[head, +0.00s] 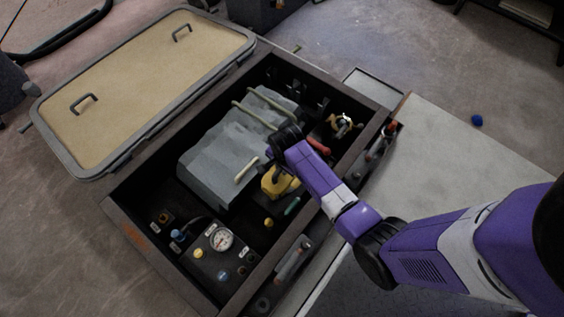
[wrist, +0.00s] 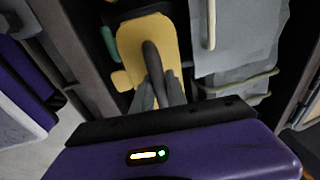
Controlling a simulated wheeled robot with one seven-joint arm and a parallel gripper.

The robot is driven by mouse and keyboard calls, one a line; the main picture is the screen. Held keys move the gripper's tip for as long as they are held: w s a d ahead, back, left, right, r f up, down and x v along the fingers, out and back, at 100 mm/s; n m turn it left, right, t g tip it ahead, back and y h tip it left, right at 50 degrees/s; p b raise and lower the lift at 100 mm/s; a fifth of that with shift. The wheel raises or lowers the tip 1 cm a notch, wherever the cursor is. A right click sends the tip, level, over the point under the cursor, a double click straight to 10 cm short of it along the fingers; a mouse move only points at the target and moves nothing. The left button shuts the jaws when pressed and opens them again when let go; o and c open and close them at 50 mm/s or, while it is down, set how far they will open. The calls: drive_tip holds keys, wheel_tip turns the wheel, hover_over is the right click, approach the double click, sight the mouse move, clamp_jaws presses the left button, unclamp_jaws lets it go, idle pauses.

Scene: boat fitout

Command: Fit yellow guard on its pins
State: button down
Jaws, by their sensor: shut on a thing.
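The yellow guard (head: 279,183) is inside the dark open compartment, beside the grey engine block, in the head view. In the wrist view the yellow guard (wrist: 146,45) fills the upper middle, with a dark bar-shaped handle along it. My gripper (wrist: 157,88) is shut on that handle, its two grey fingers on either side. In the head view my gripper (head: 283,165) comes over the compartment from the right and partly covers the guard. The pins cannot be made out, and I cannot tell whether the guard is seated.
The grey engine block (head: 220,152) with pale pipes lies left of the guard. A gauge panel (head: 221,240) is at the near end. A green-handled item (head: 292,206) and a red one (head: 318,145) lie close by. The compartment's dark walls surround everything. A tan hatch lid (head: 150,80) lies open at left.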

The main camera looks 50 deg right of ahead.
sight(283, 177)
wheel_tip(283, 177, down, 8)
drive_tip(key=b, duration=0.8)
drive_tip(key=shift+f, duration=0.1)
drive_tip(key=shift+f+b, duration=0.4)
drive_tip(key=shift+f, duration=0.25)
drive_tip(key=shift+f, duration=0.2)
drive_tip(key=shift+f+b, duration=1.55)
drive_tip(key=shift+f, duration=0.7)
drive_tip(key=c, duration=1.3)
unclamp_jaws()
drive_tip(key=shift+o, duration=0.2)
drive_tip(key=r+p, duration=0.1)
drive_tip(key=r, duration=0.1)
drive_tip(key=r+p, duration=0.2)
drive_tip(key=r, duration=0.1)
drive_tip(key=s+r+p, duration=0.1)
drive_tip(key=r+p, duration=0.1)
drive_tip(key=shift+a+r, duration=0.35)
